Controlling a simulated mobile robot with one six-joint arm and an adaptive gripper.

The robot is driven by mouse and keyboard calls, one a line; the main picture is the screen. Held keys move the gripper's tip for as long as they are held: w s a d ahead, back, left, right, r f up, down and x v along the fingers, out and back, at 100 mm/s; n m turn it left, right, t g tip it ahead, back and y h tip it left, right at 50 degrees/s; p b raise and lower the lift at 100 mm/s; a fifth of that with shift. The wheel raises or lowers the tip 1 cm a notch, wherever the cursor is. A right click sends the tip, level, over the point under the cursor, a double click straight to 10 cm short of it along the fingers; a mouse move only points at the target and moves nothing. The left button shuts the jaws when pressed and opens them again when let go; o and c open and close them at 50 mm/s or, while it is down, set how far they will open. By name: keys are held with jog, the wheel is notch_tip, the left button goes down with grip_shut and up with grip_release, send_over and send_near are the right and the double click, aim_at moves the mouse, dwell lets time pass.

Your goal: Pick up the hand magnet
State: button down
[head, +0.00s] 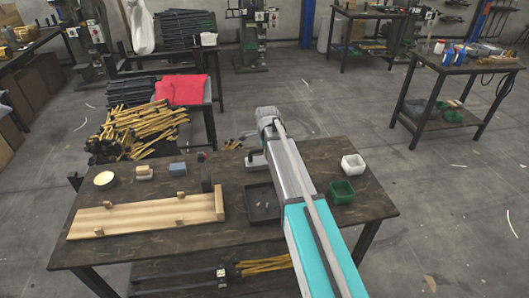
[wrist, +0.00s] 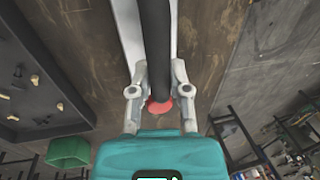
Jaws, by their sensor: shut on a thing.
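The hand magnet appears to be the thick dark rod (wrist: 155,35) with a red end (wrist: 160,107) in the wrist view. My gripper (wrist: 159,75) has one finger on each side of it and is shut on it. The rod runs from between the fingers to the top edge of the wrist view, and its far end is out of frame.
The tray in the wrist view (wrist: 50,120) holds several small parts. Yellow-handled tools (head: 140,130) are piled behind.

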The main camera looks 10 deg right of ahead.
jog(key=shift+r+p, duration=1.2)
jog(key=shift+r, duration=0.15)
jog(key=s+d+r+p, duration=0.1)
jog(key=s+r+p, duration=0.9)
jog(key=s, duration=0.4)
